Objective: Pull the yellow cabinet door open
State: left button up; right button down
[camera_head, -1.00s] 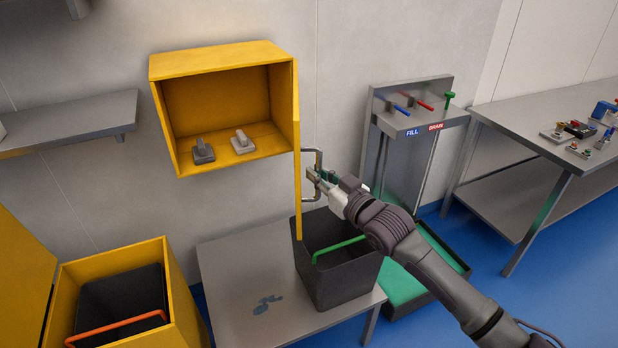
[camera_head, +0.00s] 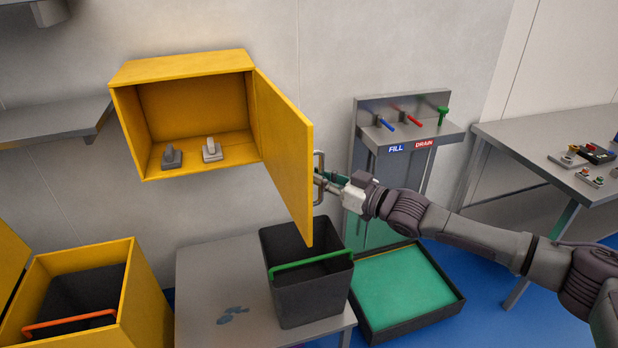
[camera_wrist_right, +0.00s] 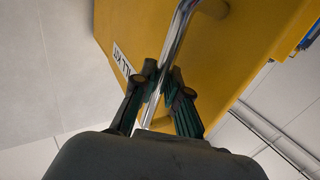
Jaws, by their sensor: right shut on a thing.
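The yellow cabinet (camera_head: 180,66) hangs on the wall with its front open. Its yellow door (camera_head: 284,150) is hinged on the right side and stands swung well out, its inner face toward the head camera. My right gripper (camera_head: 318,179) is shut on the door's metal handle (camera_head: 319,160), at the door's outer side. In the right wrist view the fingers (camera_wrist_right: 160,85) close around the shiny bar handle (camera_wrist_right: 178,38), with a partly hidden label on the door beside it. My left gripper is not in view.
Two small grey items (camera_head: 211,150) stand inside the cabinet. Below, a black tub (camera_head: 310,295) with a green handle stands on a grey table (camera_head: 215,265). A green-bottomed tray (camera_head: 405,290) is on the floor, near the fill and drain stand (camera_head: 400,100).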

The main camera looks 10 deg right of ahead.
jog(key=shift+r, duration=0.1)
jog(key=c, duration=1.2)
grip_release()
jog(key=shift+w+a, duration=0.1)
jog(key=v, duration=1.2)
jog(key=shift+f, duration=0.2)
